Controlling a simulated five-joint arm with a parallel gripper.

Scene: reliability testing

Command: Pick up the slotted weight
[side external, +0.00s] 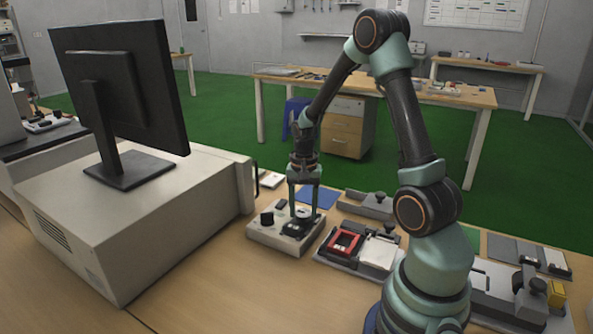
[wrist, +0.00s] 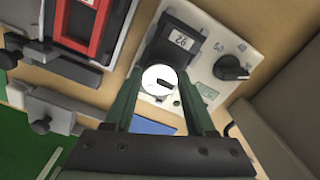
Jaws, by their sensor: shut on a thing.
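The slotted weight, a pale round disc with a dark slot (wrist: 158,80), sits between the fingertips of my gripper (wrist: 160,88) in the wrist view. My gripper (side external: 303,208) also shows in the side view, pointing down over a light-coloured instrument (side external: 262,237). It is shut on the weight. In the wrist view the instrument (wrist: 212,87) has a dark knob and a small display behind the weight. The weight is small in the side view, and I cannot tell whether it touches the instrument.
A large beige case (side external: 130,225) with a monitor (side external: 120,85) stands left of the instrument. A red-framed fixture (side external: 344,242) is close on the right, also seen in the wrist view (wrist: 92,35). A blue mat (side external: 318,196) lies behind. Bare wood shows in front.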

